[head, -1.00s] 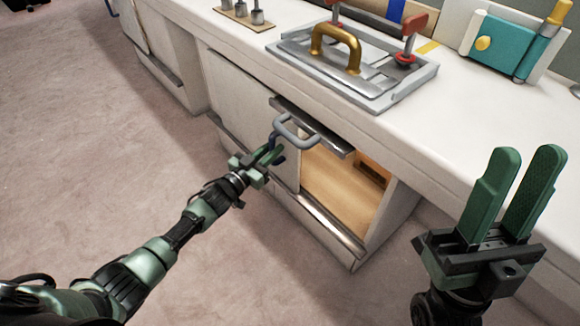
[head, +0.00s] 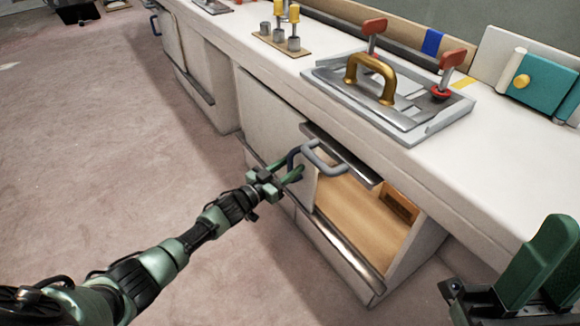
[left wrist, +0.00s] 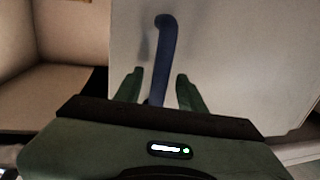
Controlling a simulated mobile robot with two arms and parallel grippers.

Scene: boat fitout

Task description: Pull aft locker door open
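A white locker door panel (head: 270,115) stands under the counter, with a blue handle (head: 292,156) near its right edge. To its right the locker is open and shows a wooden interior (head: 358,212). My left gripper (head: 294,172) is at the blue handle. In the left wrist view the blue handle (left wrist: 164,50) stands upright between the two open green fingers, with gaps visible on both sides. My right gripper (head: 556,262) is at the lower right, partly cut off, empty and open, away from the locker.
A grey handle (head: 325,158) on a dark-edged front (head: 345,160) juts out just right of the blue handle. The counter (head: 240,45) above carries a metal plate with a gold handle (head: 370,75). Bare floor (head: 110,130) lies to the left.

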